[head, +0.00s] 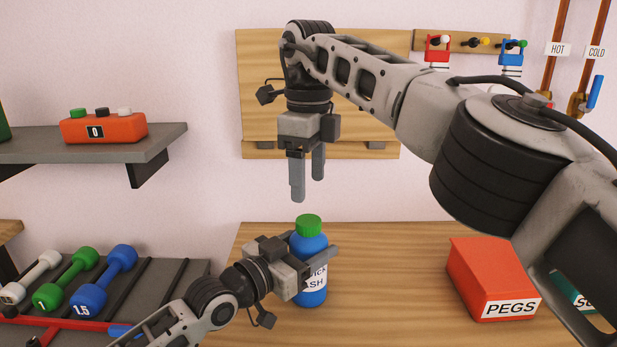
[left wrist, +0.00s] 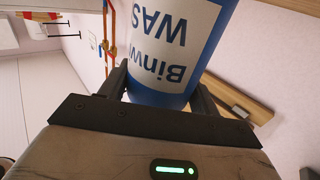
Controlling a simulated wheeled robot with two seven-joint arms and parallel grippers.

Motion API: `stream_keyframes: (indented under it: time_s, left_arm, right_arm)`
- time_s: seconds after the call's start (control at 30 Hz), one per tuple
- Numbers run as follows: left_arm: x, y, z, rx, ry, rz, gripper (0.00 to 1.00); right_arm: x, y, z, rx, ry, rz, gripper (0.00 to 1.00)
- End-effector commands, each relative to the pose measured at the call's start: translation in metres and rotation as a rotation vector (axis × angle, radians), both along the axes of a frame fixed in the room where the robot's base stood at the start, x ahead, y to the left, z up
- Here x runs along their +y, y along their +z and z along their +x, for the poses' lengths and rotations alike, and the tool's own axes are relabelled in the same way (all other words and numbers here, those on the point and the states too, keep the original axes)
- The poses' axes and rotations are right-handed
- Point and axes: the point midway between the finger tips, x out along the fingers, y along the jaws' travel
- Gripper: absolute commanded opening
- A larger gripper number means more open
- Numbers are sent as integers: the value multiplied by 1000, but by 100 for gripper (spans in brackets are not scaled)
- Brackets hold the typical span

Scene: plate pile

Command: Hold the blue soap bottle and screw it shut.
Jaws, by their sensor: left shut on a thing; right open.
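The blue soap bottle (head: 314,287) stands upright on the wooden table (head: 400,270). It has a green cap (head: 308,225) on top and a white label. My left gripper (head: 318,262) is shut on the bottle's body from the left. In the left wrist view the bottle (left wrist: 205,50) sits between the two fingers, its label partly visible. My right gripper (head: 307,178) hangs above the cap, fingers pointing down. It is open and empty, and a gap shows between its fingertips and the cap.
An orange PEGS box (head: 480,275) stands on the table at the right, with a teal item (head: 572,290) beside it. A rack of dumbbells (head: 88,277) is at the left, below a grey shelf (head: 160,140). The table between bottle and box is clear.

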Motion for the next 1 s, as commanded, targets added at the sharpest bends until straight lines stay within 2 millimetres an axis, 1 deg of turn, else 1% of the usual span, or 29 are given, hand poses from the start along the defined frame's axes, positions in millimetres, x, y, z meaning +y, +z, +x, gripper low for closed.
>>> stream_keyframes:
  time_s: [0.03, 0.07, 0.1, 0.13, 0.4, 0.47, 0.57, 0.67, 1.0]
  left_arm:
    - [0, 0, 0, 0, 0, 1, 65]
    - [0, 0, 0, 0, 0, 1, 73]
    - [0, 0, 0, 0, 0, 1, 85]
    - [0, 0, 0, 0, 0, 1, 88]
    - [1, 0, 0, 0, 0, 0, 88]
    - [3, 0, -2, 0, 0, 0, 88]
    - [11, -1, -9, 1, 1, 0, 88]
    - [24, -2, -23, 1, 1, 3, 88]
    - [82, -3, -80, 1, 1, 6, 88]
  right_arm:
    - [0, 0, 0, 0, 0, 0, 64]
    - [0, 0, 0, 0, 0, 0, 64]
    - [0, 0, 0, 0, 0, 0, 64]
    - [0, 0, 0, 0, 0, 0, 64]
    - [0, 0, 0, 0, 0, 0, 64]
    - [0, -1, 0, 0, 0, 0, 64]
    - [0, -1, 0, 0, 0, 0, 64]
    - [0, -2, 0, 0, 0, 0, 64]
    - [0, -11, 0, 0, 0, 0, 64]
